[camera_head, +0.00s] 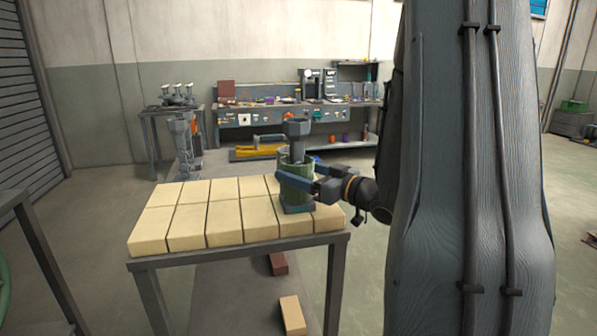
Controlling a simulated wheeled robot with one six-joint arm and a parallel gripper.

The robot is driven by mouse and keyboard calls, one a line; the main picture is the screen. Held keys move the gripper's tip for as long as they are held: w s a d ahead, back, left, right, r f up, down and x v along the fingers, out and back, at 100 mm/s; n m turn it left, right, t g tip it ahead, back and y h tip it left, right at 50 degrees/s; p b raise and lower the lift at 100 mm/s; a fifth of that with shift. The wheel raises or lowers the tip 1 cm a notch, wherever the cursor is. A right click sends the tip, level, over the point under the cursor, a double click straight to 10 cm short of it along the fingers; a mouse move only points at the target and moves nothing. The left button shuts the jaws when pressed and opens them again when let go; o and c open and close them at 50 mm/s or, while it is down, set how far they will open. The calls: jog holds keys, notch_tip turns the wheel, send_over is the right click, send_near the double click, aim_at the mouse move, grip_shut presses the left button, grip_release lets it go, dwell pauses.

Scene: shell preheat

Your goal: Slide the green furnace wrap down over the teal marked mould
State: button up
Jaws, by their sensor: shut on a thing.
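The green furnace wrap (294,189) is a round, open-topped sleeve at the right end of the brick-topped table. It stands around the lower part of a grey mould (297,142), whose wide cup-shaped top and narrower neck rise above the wrap's rim. A dark blue-grey base (297,208) shows just under the wrap; I cannot tell whether the wrap touches it. No clear teal mark shows on this mould. My gripper (292,178) reaches in from the right, its blue fingers shut on the wrap's sides. The mould's lower body is hidden inside the wrap.
Pale bricks (187,218) cover the metal-framed table (240,257). A similar grey mould (181,145) stands behind the table at left. A workbench (265,116) with tools lines the back wall. Loose bricks (291,315) lie below. My arm blocks the right side.

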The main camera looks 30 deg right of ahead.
jog(key=o, duration=1.1)
jog(key=shift+o, duration=0.2)
jog(key=shift+b+v, duration=0.4)
jog(key=shift+v, duration=3.5)
